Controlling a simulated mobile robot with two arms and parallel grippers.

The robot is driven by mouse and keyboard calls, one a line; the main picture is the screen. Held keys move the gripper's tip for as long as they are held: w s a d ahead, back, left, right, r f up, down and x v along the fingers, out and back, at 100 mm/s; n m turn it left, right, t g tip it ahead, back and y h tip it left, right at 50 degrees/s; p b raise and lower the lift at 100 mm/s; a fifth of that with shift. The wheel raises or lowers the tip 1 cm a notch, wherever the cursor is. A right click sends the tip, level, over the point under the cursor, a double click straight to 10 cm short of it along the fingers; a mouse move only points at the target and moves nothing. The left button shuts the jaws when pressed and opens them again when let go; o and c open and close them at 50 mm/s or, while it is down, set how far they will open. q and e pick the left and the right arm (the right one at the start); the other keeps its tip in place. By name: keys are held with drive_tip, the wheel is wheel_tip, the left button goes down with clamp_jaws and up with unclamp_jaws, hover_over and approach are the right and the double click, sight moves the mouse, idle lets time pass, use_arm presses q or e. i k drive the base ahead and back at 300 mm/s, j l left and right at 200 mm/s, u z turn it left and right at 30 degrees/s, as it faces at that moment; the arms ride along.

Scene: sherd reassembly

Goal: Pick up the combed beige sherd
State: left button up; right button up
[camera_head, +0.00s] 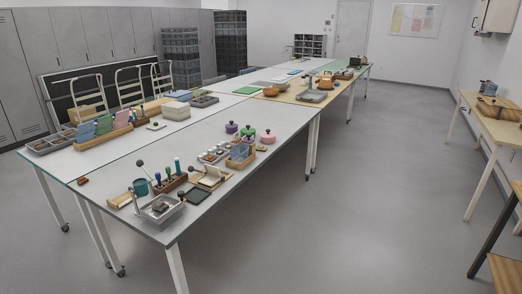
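I cannot make out a combed beige sherd for certain from this distance. A metal tray (176,214) at the near end of the long white table (225,200) holds small brownish pieces too small to tell apart. A small reddish-brown piece (82,181) lies alone near the table's left edge. A compartment tray (202,157) farther along holds small pale pieces, also too small to identify. Neither of my grippers is in view.
A teal cup (141,187), a wooden tool rack (171,184) and a dark square mat (198,199) crowd the near end. Purple (231,127) and pink (268,136) round items stand farther back. Open floor (350,210) lies between this table and a wooden side table (500,128).

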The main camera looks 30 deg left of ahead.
sight(261, 148)
drive_tip(key=i+u, duration=0.25)
drive_tip(key=i, duration=1.5)
drive_tip(key=i+u, duration=0.25)
drive_tip(key=i, duration=0.2)
drive_tip(key=i+l+u, duration=0.2)
drive_tip(key=i, duration=0.2)
drive_tip(key=i+l+u, duration=0.25)
drive_tip(key=i, duration=0.15)
drive_tip(key=i+j, duration=0.05)
drive_tip(key=j, duration=0.05)
